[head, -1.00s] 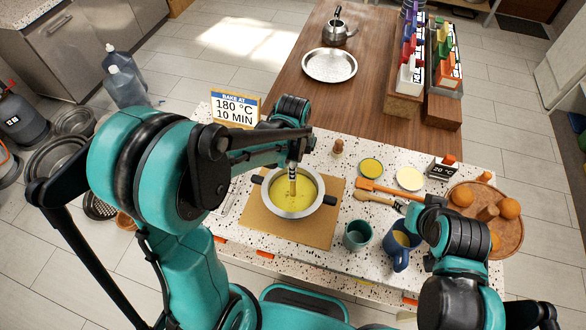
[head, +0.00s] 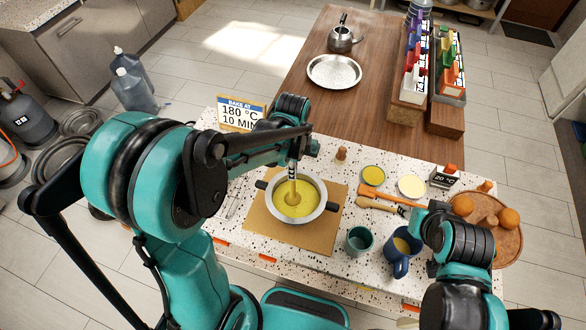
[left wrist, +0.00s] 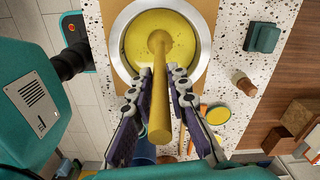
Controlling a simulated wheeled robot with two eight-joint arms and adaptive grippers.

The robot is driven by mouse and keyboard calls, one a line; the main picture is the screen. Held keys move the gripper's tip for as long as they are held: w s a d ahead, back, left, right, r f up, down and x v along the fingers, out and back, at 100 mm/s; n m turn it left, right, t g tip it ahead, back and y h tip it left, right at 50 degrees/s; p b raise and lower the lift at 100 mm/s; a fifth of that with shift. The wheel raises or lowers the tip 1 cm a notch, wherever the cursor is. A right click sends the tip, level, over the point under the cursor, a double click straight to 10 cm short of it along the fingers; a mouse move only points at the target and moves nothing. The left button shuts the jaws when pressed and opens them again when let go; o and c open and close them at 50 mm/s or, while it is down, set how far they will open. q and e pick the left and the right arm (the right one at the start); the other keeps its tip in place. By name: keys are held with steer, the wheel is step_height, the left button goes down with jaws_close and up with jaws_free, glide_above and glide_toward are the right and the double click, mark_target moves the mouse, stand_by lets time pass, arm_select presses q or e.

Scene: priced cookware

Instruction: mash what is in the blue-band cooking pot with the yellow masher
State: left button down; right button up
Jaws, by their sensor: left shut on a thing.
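The cooking pot (head: 321,214) is silvery with dark side handles and stands on a tan board. No blue band can be made out on it. It holds a yellow mass (head: 309,205). My left gripper (head: 293,173) is above the pot, shut on the yellow masher (head: 292,197). In the left wrist view the masher's handle (left wrist: 160,105) runs between the two fingers (left wrist: 162,80), and its lower end meets the yellow mass inside the pot rim (left wrist: 118,50). My right gripper (head: 404,211) is near the wooden spoon (head: 374,203); whether it is open is unclear.
A teal cup (head: 359,240) and a blue mug (head: 402,252) stand right of the pot. An orange spatula (head: 385,193), two small dishes, and a round tray (head: 512,240) with oranges lie farther right. A bake sign (head: 241,113) stands behind the pot at left.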

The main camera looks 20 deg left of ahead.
arm_select(q)
steer(key=shift+s+d+r, duration=0.1)
steer(key=shift+s+d, duration=0.3)
steer(key=shift+d, duration=0.05)
stand_by(1.0)
steer(key=shift+w+b, duration=0.5)
steer(key=shift+w, duration=0.1)
stand_by(1.0)
